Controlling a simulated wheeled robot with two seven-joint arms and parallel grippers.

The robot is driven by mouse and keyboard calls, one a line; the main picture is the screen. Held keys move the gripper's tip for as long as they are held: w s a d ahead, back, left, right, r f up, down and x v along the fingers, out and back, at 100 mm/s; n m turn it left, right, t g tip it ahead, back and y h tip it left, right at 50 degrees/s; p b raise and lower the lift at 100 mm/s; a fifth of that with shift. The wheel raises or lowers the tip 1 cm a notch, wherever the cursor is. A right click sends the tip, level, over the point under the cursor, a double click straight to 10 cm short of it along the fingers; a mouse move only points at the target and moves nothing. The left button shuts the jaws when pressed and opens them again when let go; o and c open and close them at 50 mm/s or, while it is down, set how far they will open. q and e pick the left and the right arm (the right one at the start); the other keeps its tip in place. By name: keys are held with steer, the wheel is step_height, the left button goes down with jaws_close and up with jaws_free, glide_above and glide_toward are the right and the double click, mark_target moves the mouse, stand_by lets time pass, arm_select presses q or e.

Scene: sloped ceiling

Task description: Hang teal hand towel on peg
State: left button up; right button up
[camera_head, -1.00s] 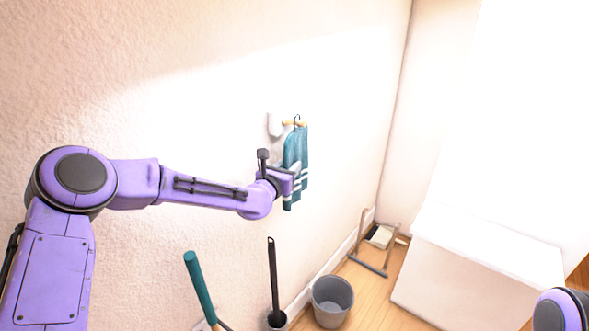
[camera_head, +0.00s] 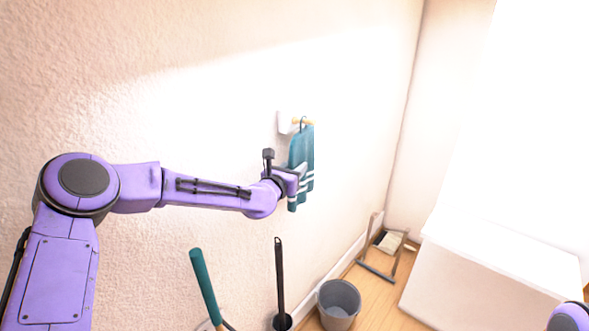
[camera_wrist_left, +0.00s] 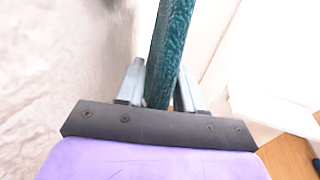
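The teal hand towel (camera_head: 301,150), with white stripes near its lower end, hangs straight down by the wall. Its dark loop at the top meets the wooden peg (camera_head: 309,121), which sticks out from a white wall mount (camera_head: 285,122). I cannot tell for certain whether the loop is around the peg. My left gripper (camera_head: 292,172) is at the towel's lower half. In the left wrist view the towel (camera_wrist_left: 172,40) runs between the two fingers of the gripper (camera_wrist_left: 160,78), which are closed against its sides. My right gripper is out of view.
Below stand a grey bucket (camera_head: 339,302), a dark-handled brush in a holder (camera_head: 280,275) and a teal-handled tool (camera_head: 205,285). A large white box (camera_head: 490,265) is at the right.

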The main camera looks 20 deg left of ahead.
arm_select(q)
steer(key=o, duration=0.4)
steer(key=shift+o, duration=0.2)
